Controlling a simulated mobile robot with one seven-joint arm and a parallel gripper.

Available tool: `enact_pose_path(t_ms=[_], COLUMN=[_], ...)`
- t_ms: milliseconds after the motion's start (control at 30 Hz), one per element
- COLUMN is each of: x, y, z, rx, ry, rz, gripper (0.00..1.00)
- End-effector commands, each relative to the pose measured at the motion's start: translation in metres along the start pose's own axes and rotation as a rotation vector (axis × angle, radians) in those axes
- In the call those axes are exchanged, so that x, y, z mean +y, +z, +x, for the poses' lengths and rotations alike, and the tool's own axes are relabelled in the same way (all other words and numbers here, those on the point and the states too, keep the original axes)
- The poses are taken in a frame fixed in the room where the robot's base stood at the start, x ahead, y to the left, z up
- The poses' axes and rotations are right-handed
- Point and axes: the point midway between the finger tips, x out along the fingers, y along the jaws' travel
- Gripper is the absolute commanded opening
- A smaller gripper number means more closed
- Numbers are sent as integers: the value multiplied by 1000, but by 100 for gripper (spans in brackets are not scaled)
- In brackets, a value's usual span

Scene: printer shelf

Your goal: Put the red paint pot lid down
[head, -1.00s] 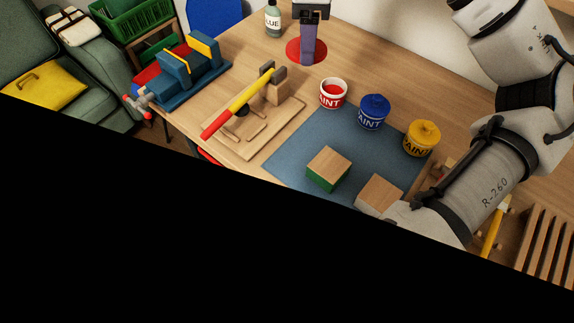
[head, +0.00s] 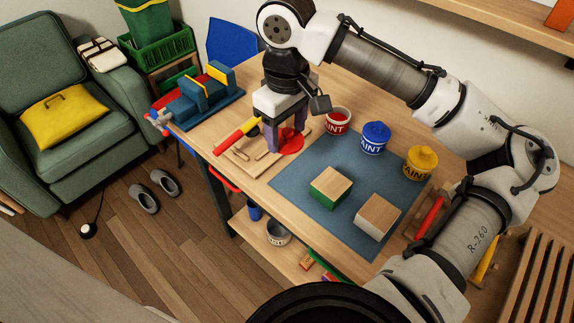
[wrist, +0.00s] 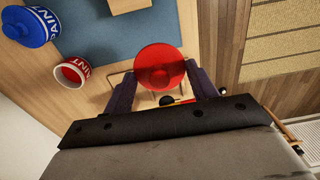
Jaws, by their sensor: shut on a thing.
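The red paint pot lid (head: 291,143) is a flat red disc with a knob. In the wrist view the lid (wrist: 160,60) lies between the two dark fingers. My gripper (head: 282,147) is shut on it, over the table between the wooden board and the blue mat. I cannot tell whether the lid touches anything below. The red paint pot (head: 338,121) stands open, upright and apart from the lid, to its right; it also shows in the wrist view (wrist: 72,73).
Lidded blue (head: 374,138) and yellow (head: 420,163) pots stand near the blue mat's (head: 335,157) right edge. Two wood-topped blocks sit on the mat. A blue vise (head: 203,97) is farther left.

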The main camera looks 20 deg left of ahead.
Motion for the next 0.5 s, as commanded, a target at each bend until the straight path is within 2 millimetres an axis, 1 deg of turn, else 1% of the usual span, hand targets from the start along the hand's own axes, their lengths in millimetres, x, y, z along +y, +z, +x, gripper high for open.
enact_pose_path(t_ms=[33, 100, 200, 300, 433, 500], x=[0, 0, 0, 0, 0, 0], y=[1, 1, 1, 0, 0, 0], z=[13, 31, 53, 67, 76, 85], rx=[-2, -2, -1, 0, 0, 0], ry=[-2, -3, -2, -2, -1, -3], rz=[1, -1, 0, 0, 0, -1], gripper=[37, 37, 37, 37, 37, 37])
